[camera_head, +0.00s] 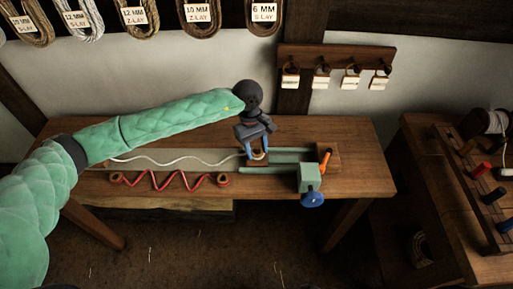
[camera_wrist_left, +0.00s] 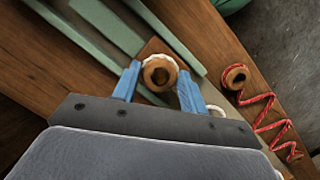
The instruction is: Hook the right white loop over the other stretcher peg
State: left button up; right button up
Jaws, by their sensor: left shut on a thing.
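The white rope (camera_head: 175,160) runs in waves along the bench to my left gripper (camera_head: 257,153). Its right white loop (camera_wrist_left: 158,57) wraps a round wooden ring (camera_wrist_left: 151,77) with a dark hole. My left gripper (camera_wrist_left: 157,88) points down and is shut on this loop, with a blue finger on either side. The loop is above or at a small wooden block (camera_wrist_left: 152,47) between green rails (camera_wrist_left: 108,25). I cannot tell whether a peg is inside the ring or whether the loop touches the block. My right gripper is not in view.
A red zigzag rope (camera_head: 170,182) with wooden end rings lies in front of the white rope. A green box (camera_head: 309,177) with a blue wheel (camera_head: 313,200) and an orange handle (camera_head: 325,161) stand right of the gripper. The bench's right end (camera_head: 365,150) is clear.

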pick_arm(q)
jog(key=shift+f, duration=0.35)
jog(key=o, duration=1)
jog(key=shift+o, duration=0.2)
jog(key=shift+b, duration=0.3)
jog(key=b+v, duration=0.2)
jog(key=v, duration=0.4)
jog(key=shift+w+r+b, duration=0.15)
jog(key=shift+b, duration=0.15)
jog(key=shift+w+a+r, duration=0.1)
jog(key=shift+r, duration=0.6)
